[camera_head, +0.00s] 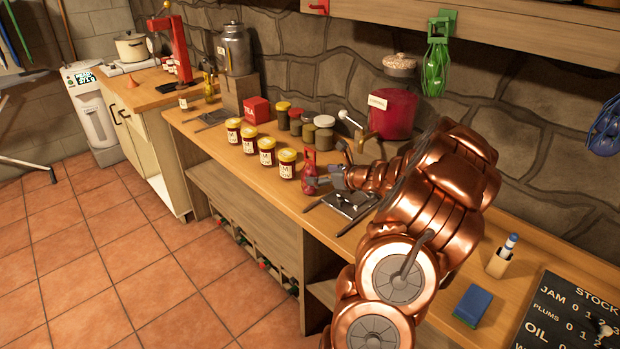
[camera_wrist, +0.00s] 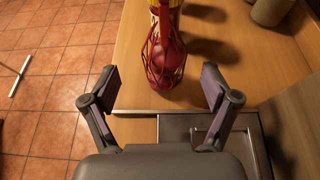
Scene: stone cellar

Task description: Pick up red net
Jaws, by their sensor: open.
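The red net (camera_head: 309,172) stands on the wooden counter (camera_head: 225,160), close to the front edge, in the head view. In the wrist view the red net (camera_wrist: 164,55) is a dark red mesh over something rounded, at the top middle. My gripper (camera_wrist: 163,82) is open, with one finger on each side of the net's near end and a gap on both sides. In the head view my gripper (camera_head: 326,178) is small beside the net, partly hidden by my copper arm. The net's far part overlaps a yellow-labelled jar behind it in the wrist view.
Several labelled jars (camera_head: 266,151) stand in a row left of the net. A metal plate (camera_head: 349,204) lies right of it. A red pot (camera_head: 392,114) stands behind. A green net (camera_head: 436,68) and a blue net (camera_head: 605,130) hang from the shelf.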

